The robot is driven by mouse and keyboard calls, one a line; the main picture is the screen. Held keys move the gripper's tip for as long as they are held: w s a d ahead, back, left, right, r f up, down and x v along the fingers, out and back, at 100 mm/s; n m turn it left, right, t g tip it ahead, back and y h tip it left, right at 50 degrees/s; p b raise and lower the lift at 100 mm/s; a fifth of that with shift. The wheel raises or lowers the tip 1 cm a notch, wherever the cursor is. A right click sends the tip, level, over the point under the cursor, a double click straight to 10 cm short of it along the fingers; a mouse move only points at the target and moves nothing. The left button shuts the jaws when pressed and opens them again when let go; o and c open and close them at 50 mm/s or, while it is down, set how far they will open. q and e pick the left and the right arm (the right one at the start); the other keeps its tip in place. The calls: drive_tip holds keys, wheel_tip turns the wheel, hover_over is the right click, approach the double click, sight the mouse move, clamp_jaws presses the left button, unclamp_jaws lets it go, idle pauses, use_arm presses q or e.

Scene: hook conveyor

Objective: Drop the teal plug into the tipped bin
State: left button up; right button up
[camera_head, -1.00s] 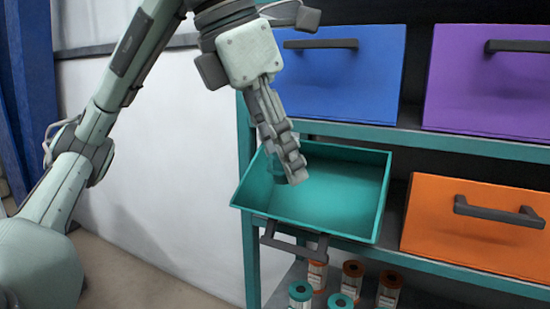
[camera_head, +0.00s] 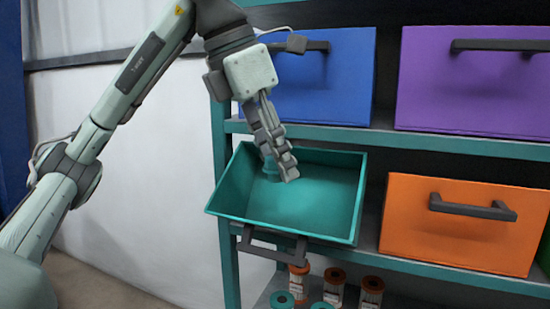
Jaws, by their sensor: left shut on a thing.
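The tipped bin (camera_head: 230,193) is an open teal drawer, tilted forward on the shelf with its inside showing and a dark handle at its front. My left gripper (camera_head: 285,172) reaches down over the bin from above, its fingers over the inner back part. It is shut on the teal plug (camera_head: 270,165), which shows only in part behind the fingers and blends with the bin's colour. Whether the plug touches the bin floor I cannot tell. My right gripper is not in view.
A blue drawer (camera_head: 320,85) and a purple drawer (camera_head: 470,85) sit on the shelf above. An orange drawer (camera_head: 450,240) stands right of the bin. Several orange and teal capped cylinders (camera_head: 334,285) stand below. A teal shelf post (camera_head: 222,150) rises at the bin's left.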

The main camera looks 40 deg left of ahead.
use_arm(q)
drive_tip(key=o, duration=1)
drive_tip(key=shift+r, duration=0.1)
drive_tip(key=shift+v, duration=5.95)
